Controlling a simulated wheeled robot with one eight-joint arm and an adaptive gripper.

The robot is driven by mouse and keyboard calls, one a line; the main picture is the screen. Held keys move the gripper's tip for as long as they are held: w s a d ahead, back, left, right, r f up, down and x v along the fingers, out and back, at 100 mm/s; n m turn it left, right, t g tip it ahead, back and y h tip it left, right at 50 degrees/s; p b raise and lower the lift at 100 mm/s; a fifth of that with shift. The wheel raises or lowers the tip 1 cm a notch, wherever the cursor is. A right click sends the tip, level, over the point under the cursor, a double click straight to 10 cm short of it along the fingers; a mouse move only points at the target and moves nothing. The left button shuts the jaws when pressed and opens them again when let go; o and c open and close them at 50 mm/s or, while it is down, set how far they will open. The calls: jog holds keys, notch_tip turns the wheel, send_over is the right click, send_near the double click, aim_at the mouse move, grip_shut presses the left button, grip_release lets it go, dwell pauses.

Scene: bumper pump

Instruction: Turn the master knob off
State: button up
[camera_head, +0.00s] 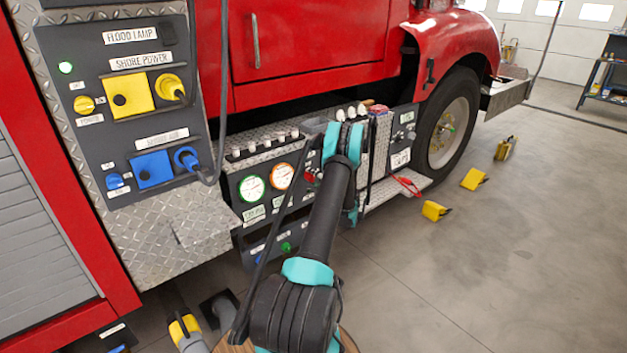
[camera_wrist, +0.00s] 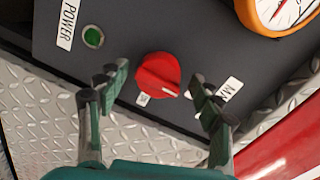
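The master knob (camera_wrist: 158,75) is a round red knob on a dark panel in the wrist view. A white mark on it points to the lower right. A small label starting with "M" (camera_wrist: 229,90) is to its right, partly cut off by a finger. My gripper (camera_wrist: 156,84) is open, with one finger on each side of the knob. The fingers look apart from it; I cannot tell how near they are in depth. In the head view my arm (camera_head: 325,215) reaches the truck's pump panel, and the gripper is mostly hidden behind it.
A green lamp (camera_wrist: 93,37) marked POWER and an orange-rimmed gauge (camera_wrist: 287,12) are by the knob. Open floor lies at the right.

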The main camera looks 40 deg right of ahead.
jog(key=s, duration=1.2)
jog(key=shift+d+r, duration=0.45)
